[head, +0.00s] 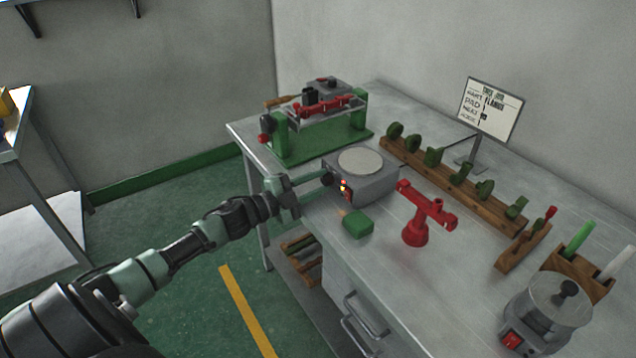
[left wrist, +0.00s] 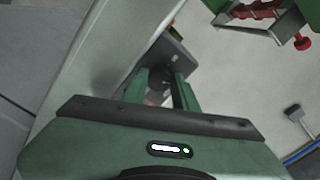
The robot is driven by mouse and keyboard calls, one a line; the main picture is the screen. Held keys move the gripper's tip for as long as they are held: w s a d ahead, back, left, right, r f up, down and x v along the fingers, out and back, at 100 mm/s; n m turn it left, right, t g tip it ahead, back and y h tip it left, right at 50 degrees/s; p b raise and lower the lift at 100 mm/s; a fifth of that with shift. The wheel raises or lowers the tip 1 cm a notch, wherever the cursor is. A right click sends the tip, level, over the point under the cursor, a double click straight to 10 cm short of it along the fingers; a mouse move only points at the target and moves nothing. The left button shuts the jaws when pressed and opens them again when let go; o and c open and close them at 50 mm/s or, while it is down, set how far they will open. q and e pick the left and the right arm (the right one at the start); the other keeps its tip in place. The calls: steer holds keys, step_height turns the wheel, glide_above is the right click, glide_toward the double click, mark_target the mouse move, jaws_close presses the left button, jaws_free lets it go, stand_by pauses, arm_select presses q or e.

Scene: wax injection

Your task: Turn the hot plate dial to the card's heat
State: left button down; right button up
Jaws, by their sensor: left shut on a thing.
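The hot plate (head: 378,185) is a grey box with a pale round top, standing near the table's front edge. Small red and yellow lights show on its front. My left gripper (head: 322,180) reaches its front face and is shut on the dark dial (head: 328,179). In the left wrist view the two green fingers (left wrist: 164,92) close around the dial (left wrist: 158,78) against the hot plate's grey face (left wrist: 176,58). The fingers hide much of the dial, so its setting cannot be read. The job card (head: 490,110) stands at the back; its heat line is too small to read.
A green-framed machine (head: 285,150) stands left of the hot plate. A green block (head: 358,224) and a red stand (head: 416,232) are close on the right. A wooden rack (head: 455,186) holds green pieces behind. A round pot (head: 545,315) is at the front right.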

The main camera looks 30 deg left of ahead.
arm_select(q)
steer(key=c, duration=1.1)
jaws_free()
steer(key=shift+s, duration=0.1)
steer(key=shift+d+f, duration=0.1)
